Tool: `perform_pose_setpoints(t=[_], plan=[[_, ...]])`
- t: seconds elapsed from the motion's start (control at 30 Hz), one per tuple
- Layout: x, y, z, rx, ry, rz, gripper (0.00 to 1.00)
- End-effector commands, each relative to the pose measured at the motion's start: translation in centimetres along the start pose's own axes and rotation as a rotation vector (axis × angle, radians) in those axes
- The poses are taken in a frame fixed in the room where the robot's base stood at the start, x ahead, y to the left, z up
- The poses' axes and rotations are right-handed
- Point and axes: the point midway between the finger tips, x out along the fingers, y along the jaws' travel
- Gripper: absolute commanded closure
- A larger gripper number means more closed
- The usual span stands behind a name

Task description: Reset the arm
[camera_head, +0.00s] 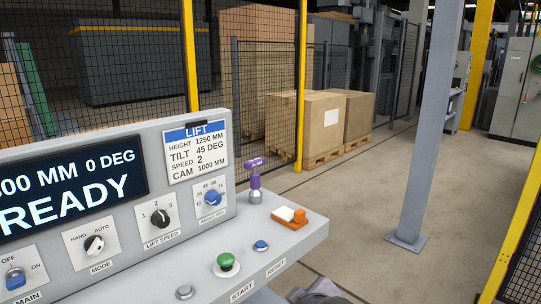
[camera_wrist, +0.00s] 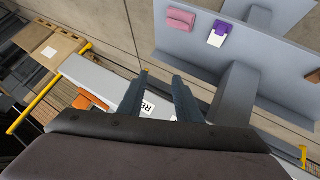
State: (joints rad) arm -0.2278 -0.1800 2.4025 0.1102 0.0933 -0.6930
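My gripper (camera_wrist: 161,76) shows in the wrist view with its two dark fingers apart and nothing between them. It is above the grey control console (camera_head: 330,228), partly hiding a label with the letters "RE" (camera_wrist: 147,107). In the head view only a dark grey part of my arm shows at the bottom edge, right of the console; the fingers cannot be made out there. The console's display (camera_head: 70,190) reads "READY". A green START button (camera_head: 226,261) and a blue RESET button (camera_head: 261,245) sit on the console ledge.
A purple-handled joystick (camera_head: 255,178) and an orange-and-white object (camera_head: 291,216) stand on the ledge. Knobs line the panel. A grey post (camera_head: 425,120) rises from the floor at right. The wrist view shows pink (camera_wrist: 181,19) and purple-white (camera_wrist: 219,33) items on grey surfaces.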

Motion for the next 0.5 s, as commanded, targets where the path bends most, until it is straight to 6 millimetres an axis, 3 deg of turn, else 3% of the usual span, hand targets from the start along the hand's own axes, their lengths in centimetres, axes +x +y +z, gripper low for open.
perform_pose_setpoints(t=[0.03, 0.1, 0.3, 0.47, 0.5], plan=[[0.7, -1.0, 3.3, 0.076, -0.080, -0.032, 0.69], [0.8, -2.3, 7.4, 0.188, -0.194, -0.074, 0.69], [-1.0, -6.8, 18.4, 0.518, -0.548, -0.143, 0.69], [-4.2, -10.3, 25.3, 0.759, -0.829, -0.142, 0.69], [-5.8, -9.9, 24.6, 0.781, -0.853, -0.138, 0.69]])
